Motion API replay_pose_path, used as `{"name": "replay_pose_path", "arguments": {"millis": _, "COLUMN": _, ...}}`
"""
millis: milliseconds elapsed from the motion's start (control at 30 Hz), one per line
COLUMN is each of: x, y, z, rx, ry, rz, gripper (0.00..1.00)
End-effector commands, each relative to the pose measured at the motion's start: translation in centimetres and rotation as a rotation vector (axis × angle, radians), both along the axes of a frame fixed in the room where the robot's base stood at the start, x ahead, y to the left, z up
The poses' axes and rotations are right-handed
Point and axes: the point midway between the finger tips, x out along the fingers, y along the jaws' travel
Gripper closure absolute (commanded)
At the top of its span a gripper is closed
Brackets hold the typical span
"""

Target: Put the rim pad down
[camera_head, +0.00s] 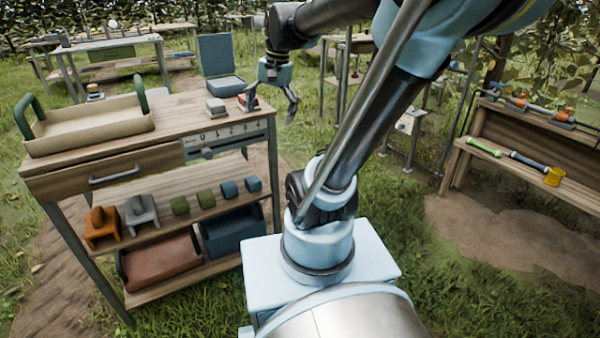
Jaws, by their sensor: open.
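My gripper (273,97) is open at the right end of the workbench (175,112), near its edge, with one finger hanging out past the edge. A small red and dark piece (248,97) sits at the bench's right end, beside the gripper's left finger; I cannot tell whether they touch. A small grey block (215,107) lies on the bench top left of it. I cannot tell which of these, if either, is the rim pad. Nothing clearly shows between the fingers at this size.
A beige tray with green handles (88,128) stands on the bench's left. The shelf below holds orange, grey, green and blue blocks; red (160,262) and blue bins (232,232) are lower. A blue open case (221,65) is behind. A wooden rack (520,165) stands right.

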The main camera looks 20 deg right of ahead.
Motion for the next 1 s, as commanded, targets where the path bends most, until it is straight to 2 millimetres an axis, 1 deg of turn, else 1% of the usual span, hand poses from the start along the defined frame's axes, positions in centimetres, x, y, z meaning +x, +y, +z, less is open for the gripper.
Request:
{"name": "replay_pose_path", "arguments": {"millis": 33, "x": -1.5, "y": -0.5, "z": -1.3, "rx": -0.017, "ry": -0.016, "rz": 0.042, "gripper": 0.05}}
{"name": "replay_pose_path", "arguments": {"millis": 167, "x": -4.7, "y": -1.9, "z": -4.7, "rx": -0.071, "ry": -0.062, "rz": 0.17, "gripper": 0.05}}
{"name": "replay_pose_path", "arguments": {"millis": 300, "x": -7.9, "y": -3.2, "z": -8.5, "rx": -0.131, "ry": -0.104, "rz": 0.308, "gripper": 0.05}}
{"name": "replay_pose_path", "arguments": {"millis": 400, "x": -9.7, "y": -4.1, "z": -11.0, "rx": -0.171, "ry": -0.125, "rz": 0.394, "gripper": 0.05}}
{"name": "replay_pose_path", "arguments": {"millis": 500, "x": -11.0, "y": -4.6, "z": -12.9, "rx": -0.203, "ry": -0.14, "rz": 0.46, "gripper": 0.05}}
{"name": "replay_pose_path", "arguments": {"millis": 533, "x": -11.3, "y": -4.8, "z": -13.3, "rx": -0.21, "ry": -0.143, "rz": 0.476, "gripper": 0.05}}
{"name": "replay_pose_path", "arguments": {"millis": 600, "x": -11.8, "y": -6.0, "z": -14.1, "rx": -0.222, "ry": -0.146, "rz": 0.499, "gripper": 0.05}}
{"name": "replay_pose_path", "arguments": {"millis": 633, "x": -11.9, "y": -6.2, "z": -14.3, "rx": -0.225, "ry": -0.148, "rz": 0.505, "gripper": 0.05}}
{"name": "replay_pose_path", "arguments": {"millis": 733, "x": -12.1, "y": -6.3, "z": -14.6, "rx": -0.232, "ry": -0.151, "rz": 0.52, "gripper": 0.05}}
{"name": "replay_pose_path", "arguments": {"millis": 1000, "x": -12.1, "y": -6.3, "z": -14.6, "rx": -0.233, "ry": -0.151, "rz": 0.523, "gripper": 0.05}}
